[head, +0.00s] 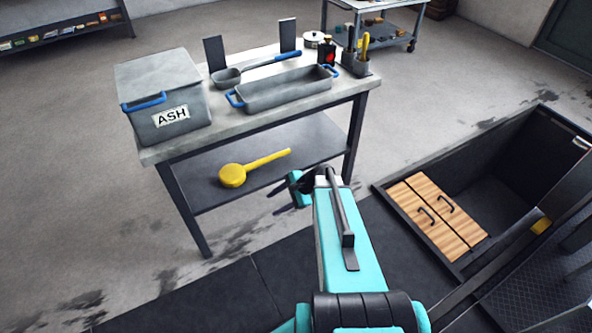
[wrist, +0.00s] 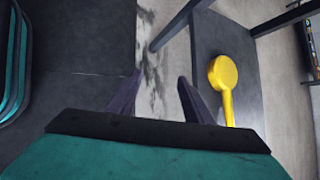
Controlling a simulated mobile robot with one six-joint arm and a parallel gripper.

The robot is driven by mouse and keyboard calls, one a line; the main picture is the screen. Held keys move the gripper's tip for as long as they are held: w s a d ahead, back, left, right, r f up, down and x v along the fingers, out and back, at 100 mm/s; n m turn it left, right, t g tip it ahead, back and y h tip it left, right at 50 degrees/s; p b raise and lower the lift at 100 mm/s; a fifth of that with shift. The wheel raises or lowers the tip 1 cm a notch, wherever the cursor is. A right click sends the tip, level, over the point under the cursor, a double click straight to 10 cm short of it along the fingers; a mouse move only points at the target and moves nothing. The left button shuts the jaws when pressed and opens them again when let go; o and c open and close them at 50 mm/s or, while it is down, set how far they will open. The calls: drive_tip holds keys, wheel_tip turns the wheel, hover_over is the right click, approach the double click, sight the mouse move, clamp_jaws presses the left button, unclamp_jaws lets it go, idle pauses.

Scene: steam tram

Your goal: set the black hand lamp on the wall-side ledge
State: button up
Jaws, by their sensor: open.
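A small black object with a red spot (head: 327,52), which looks like the black hand lamp, stands at the far right part of the workbench top (head: 220,132) in the head view. My gripper (head: 276,199) is well in front of it and lower, near the bench's lower shelf. In the wrist view my gripper (wrist: 158,78) is open, with nothing between its fingers. The lamp does not show clearly in the wrist view. I cannot tell which surface is the wall-side ledge.
The bench holds an ASH bin (head: 165,95), a blue-handled tray (head: 288,92), a ladle (head: 228,76), a lidded pot (head: 313,39) and cups of tools. A yellow ladle (head: 234,176) lies on the lower shelf. An open-topped box (head: 495,160) with wooden doors (head: 436,213) is at right.

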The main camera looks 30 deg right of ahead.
drive_tip(key=s+a+f+n+g, duration=0.45)
drive_tip(key=s+a+f, duration=0.2)
drive_tip(key=a, duration=0.25)
drive_tip(key=s+a+f+n+g+h, duration=0.2)
drive_tip(key=s+n, duration=0.2)
drive_tip(key=s, duration=0.3)
drive_tip(key=s+a+f+n+g+h, duration=0.2)
drive_tip(key=s+n, duration=0.3)
drive_tip(key=s, duration=0.3)
drive_tip(key=s+a+f+n+g+h, duration=0.2)
drive_tip(key=s+a+f+n, duration=0.1)
drive_tip(key=s, duration=0.4)
drive_tip(key=shift+s+f+n+h, duration=0.35)
drive_tip(key=shift+f+n, duration=0.35)
drive_tip(key=shift+n, duration=0.55)
drive_tip(key=shift+c, duration=0.4)
drive_tip(key=c, duration=0.3)
drive_tip(key=shift+a+r, duration=0.1)
